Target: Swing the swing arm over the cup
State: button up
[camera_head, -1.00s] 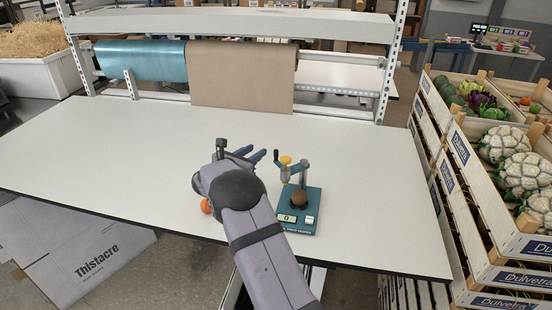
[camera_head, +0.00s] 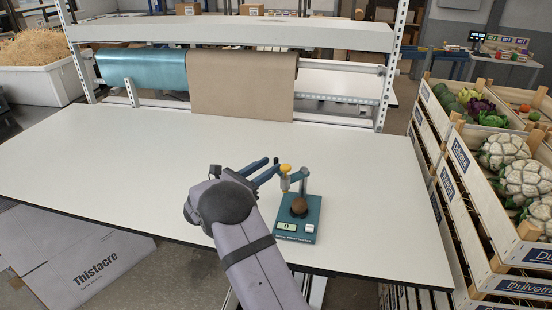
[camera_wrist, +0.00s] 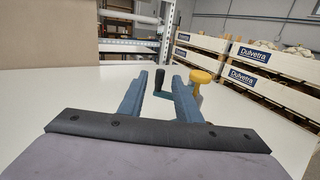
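A teal device (camera_head: 297,228) with a small display stands on the table right of my gripper. A brown round item (camera_head: 299,206) sits on its base where the cup is; I cannot make out the cup itself. The swing arm (camera_head: 294,178) reaches left from the upright post (camera_head: 305,182), with a yellow knob (camera_head: 285,168) at its outer end, left of the brown item. My gripper (camera_head: 272,165) is open beside the arm's outer end. In the wrist view a black handle (camera_wrist: 159,82) shows between the fingers, and the yellow knob (camera_wrist: 201,77) is right of the right finger. Contact is unclear.
The white table (camera_head: 120,170) is clear to the left and behind. Wooden crates of vegetables (camera_head: 500,250) stand beyond its right edge. A paper roll (camera_head: 240,85) hangs along the back under a shelf (camera_head: 230,35).

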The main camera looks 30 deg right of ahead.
aim_at(276, 161)
jog(key=shift+p+x, duration=0.9)
jog(key=shift+x, duration=1.25)
grip_shut()
